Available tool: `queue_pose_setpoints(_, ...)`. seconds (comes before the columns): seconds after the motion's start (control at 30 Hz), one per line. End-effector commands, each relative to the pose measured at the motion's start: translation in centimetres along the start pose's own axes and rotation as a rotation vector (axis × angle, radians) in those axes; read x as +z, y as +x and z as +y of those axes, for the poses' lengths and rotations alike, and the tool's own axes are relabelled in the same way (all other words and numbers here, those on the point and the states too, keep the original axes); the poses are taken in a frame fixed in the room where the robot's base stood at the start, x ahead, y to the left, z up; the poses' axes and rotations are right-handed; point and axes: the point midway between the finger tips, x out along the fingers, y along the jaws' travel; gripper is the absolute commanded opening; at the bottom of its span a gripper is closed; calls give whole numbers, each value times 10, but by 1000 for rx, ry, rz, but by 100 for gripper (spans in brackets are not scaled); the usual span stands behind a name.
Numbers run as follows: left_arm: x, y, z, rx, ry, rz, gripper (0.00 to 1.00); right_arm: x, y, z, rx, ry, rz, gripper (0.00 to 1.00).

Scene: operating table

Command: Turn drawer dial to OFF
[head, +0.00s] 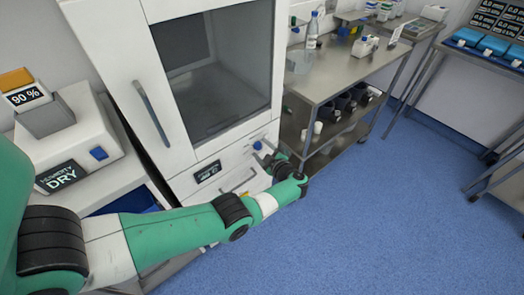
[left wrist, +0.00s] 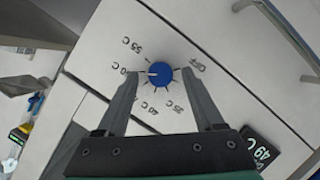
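The drawer dial is a round blue knob (left wrist: 160,74) on a white panel, ringed by tick marks, temperature labels and an OFF label (left wrist: 198,67) to its right. A small pale mark on the knob seems to point left, towards a temperature label partly hidden by a finger. In the left wrist view my left gripper (left wrist: 161,76) is open, with one fingertip on each side of the knob and gaps between. In the head view the knob (head: 257,145) shows small on the white cabinet, just beyond my left gripper (head: 266,158). My right gripper is not in view.
A dark display (left wrist: 262,150) reading about 49 C sits near the dial. The cabinet (head: 178,140) has a glass door and long handle (head: 150,113). A steel trolley (head: 345,70) with bottles and cups stands right of it. Blue floor (head: 370,220) is clear.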

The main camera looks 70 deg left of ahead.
Motion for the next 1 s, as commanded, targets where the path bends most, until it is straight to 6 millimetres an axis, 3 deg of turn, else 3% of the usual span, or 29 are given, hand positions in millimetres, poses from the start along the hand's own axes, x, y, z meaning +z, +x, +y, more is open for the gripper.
queue_pose_setpoints(0.03, 0, 0, 0, 0, 0, 0, 59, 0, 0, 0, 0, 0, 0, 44)
queue_pose_setpoints(0.37, 0, 0, 0, 0, 0, 0, 0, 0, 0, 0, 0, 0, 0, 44)
queue_pose_setpoints(0.67, 0, 0, -1, 4, -12, -1, 0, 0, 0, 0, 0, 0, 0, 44)
queue_pose_setpoints(1.0, 0, 0, -3, 58, -163, -10, 0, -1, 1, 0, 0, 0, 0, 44)
